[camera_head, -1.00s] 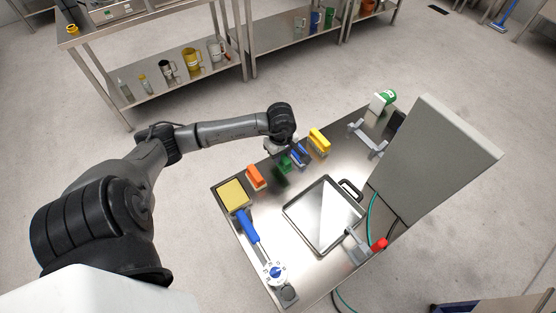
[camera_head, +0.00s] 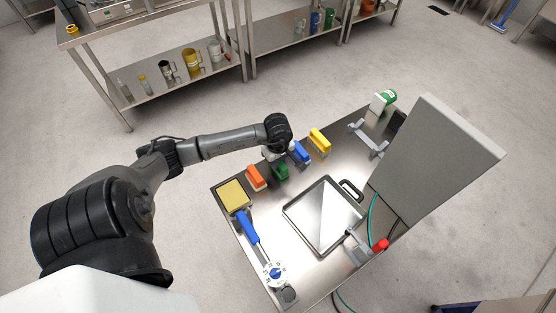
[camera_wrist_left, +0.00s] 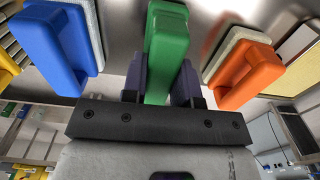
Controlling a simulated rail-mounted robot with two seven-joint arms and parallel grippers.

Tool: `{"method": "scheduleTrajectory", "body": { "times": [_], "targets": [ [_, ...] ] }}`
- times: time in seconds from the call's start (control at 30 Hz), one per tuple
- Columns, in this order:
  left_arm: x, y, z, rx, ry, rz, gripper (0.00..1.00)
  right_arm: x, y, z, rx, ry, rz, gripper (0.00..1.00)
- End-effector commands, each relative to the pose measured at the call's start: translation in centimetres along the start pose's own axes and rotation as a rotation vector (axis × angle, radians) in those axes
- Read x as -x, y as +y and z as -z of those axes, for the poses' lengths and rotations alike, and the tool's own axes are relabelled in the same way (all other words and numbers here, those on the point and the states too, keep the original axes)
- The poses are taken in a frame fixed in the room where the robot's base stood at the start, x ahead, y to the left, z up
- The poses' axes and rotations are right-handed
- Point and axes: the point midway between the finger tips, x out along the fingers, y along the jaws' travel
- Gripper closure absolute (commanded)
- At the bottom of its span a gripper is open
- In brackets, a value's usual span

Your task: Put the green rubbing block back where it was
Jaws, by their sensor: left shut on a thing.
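The green rubbing block (camera_head: 282,171) is in the row of coloured blocks, between the orange block (camera_head: 256,177) and the blue block (camera_head: 301,152). My left gripper (camera_head: 272,155) is shut on it. The left wrist view shows the green block (camera_wrist_left: 166,50) upright between my two fingers (camera_wrist_left: 160,85), with the blue block (camera_wrist_left: 60,45) at left and the orange block (camera_wrist_left: 243,75) at right, both apart from it. The green block appears at or very near the steel table top (camera_head: 262,205); its exact contact underneath is hidden. My right gripper is not in view.
A yellow block (camera_head: 320,140) stands beyond the blue one. A yellow pad (camera_head: 233,195), a blue-handled dial tool (camera_head: 248,228), a square steel press plate (camera_head: 325,213) and a raised grey panel (camera_head: 432,160) crowd the table. Bare steel lies between the blocks and the plate.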

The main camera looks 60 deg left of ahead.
Motion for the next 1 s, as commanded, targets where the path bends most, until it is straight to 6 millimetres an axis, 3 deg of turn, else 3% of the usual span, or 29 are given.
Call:
{"method": "scheduleTrajectory", "body": {
  "times": [0.03,0.07,0.3,0.67,1.0],
  "targets": [
    [-0.3,0.0,0.0,0.000,0.001,0.000,0.95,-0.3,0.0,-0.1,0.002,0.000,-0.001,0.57],
    [-0.2,0.0,0.0,0.000,0.000,0.000,0.70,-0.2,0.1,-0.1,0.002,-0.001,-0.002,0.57],
    [-0.1,0.0,0.0,0.000,0.000,0.000,0.47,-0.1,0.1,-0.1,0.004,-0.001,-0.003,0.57],
    [0.7,0.1,0.1,0.000,0.001,-0.002,0.47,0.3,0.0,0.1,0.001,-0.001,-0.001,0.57],
    [6.7,0.1,0.1,-0.002,0.003,-0.004,0.47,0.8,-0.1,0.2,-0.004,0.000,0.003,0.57]
  ]
}}
